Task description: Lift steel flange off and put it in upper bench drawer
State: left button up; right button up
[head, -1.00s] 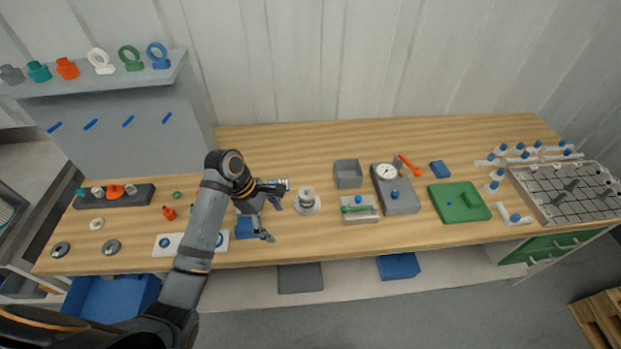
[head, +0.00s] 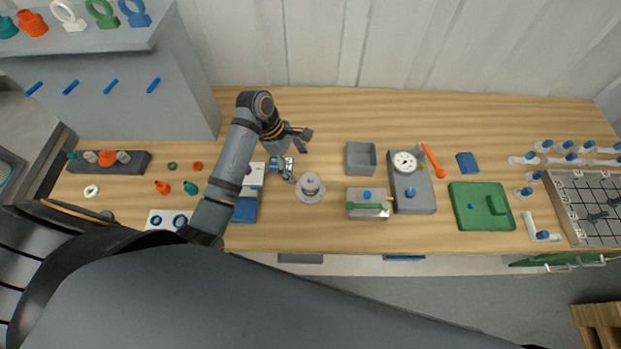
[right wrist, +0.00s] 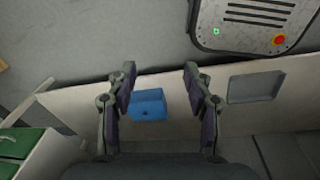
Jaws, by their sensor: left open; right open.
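A grey stepped round piece, which looks like the steel flange (head: 310,183), stands on a wider pale disc on the bench, right of my left gripper. My left gripper (head: 300,151) is open and empty, its fingers just up and left of that piece, with no contact visible. A green drawer front (head: 560,259) shows under the bench's right end; green drawer fronts also show at the left of the right wrist view (right wrist: 22,143). They look shut; which is the upper bench drawer is unclear. My right gripper (right wrist: 160,75) is open and empty.
Right of the flange stand a grey open box (head: 361,158), a dial gauge block (head: 411,190) and a green tray (head: 480,205). A blue block (head: 245,209) lies below my left gripper. A blue box (right wrist: 149,106) appears between my right fingers. The bench's back strip is clear.

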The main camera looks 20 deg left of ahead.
aim_at(308, 178)
pick_arm(q)
jog(key=f, duration=0.1)
jog(key=w+d+f, duration=0.1)
jog(key=shift+d+f+p, duration=0.1)
jog(key=shift+f+p, duration=0.2)
jog(key=shift+f, duration=0.1)
jog(key=x, duration=0.1)
jog(key=p+x, duration=0.1)
jog(key=x, duration=0.1)
jog(key=shift+s+d+f+p, duration=0.1)
jog(key=shift+s+f+p, duration=0.2)
jog(key=shift+s, duration=0.05)
jog(key=shift+w+d+f, duration=0.1)
jog(key=shift+d+f, duration=0.05)
jog(key=shift+f, duration=0.4)
jog(key=c, duration=0.8)
jog(key=shift+r, duration=0.1)
jog(key=c, duration=0.6)
pick_arm(e)
jog(key=shift+w+r, duration=1)
jog(key=shift+r, duration=0.25)
pick_arm(q)
jog(key=shift+c, duration=0.2)
pick_arm(e)
jog(key=shift+f, duration=0.1)
